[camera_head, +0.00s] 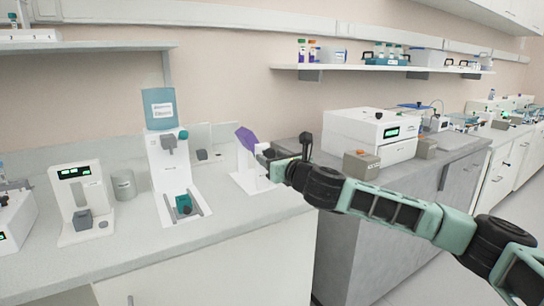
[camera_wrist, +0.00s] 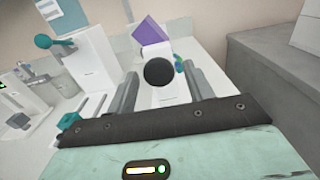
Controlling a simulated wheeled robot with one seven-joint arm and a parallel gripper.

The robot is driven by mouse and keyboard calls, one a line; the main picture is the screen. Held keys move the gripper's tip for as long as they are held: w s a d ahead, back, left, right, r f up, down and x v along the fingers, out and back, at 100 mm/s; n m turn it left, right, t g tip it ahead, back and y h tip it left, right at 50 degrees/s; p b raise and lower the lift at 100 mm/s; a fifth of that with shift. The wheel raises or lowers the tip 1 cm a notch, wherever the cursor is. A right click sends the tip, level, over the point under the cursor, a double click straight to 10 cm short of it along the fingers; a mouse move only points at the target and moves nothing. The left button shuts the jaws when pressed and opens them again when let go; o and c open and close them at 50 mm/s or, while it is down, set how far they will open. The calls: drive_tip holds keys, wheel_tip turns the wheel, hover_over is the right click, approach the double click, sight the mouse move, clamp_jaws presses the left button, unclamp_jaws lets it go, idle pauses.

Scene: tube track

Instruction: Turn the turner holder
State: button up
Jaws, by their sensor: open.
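A white stand with a tilted purple piece on top, which looks like the turner holder (camera_head: 246,138), is at the right end of the counter in the head view. Its purple piece (camera_wrist: 150,33) also shows at the top middle of the wrist view. A round black knob or disc (camera_wrist: 158,71) faces the wrist camera in front of the white body. My gripper (camera_head: 268,162) is close to the stand's right side. In the wrist view my gripper (camera_wrist: 160,84) is open, with its fingers on either side of the black disc and gaps showing. Contact cannot be told.
A white device with a blue container (camera_head: 158,109) stands left of the stand. A white balance-like device (camera_head: 84,195) and a grey cylinder (camera_head: 124,185) are farther left. A small box (camera_head: 361,164) is on the right counter. The front of the left counter is clear.

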drive_tip(key=shift+w+a, duration=0.2)
drive_tip(key=shift+w, duration=0.05)
drive_tip(key=c, duration=0.9)
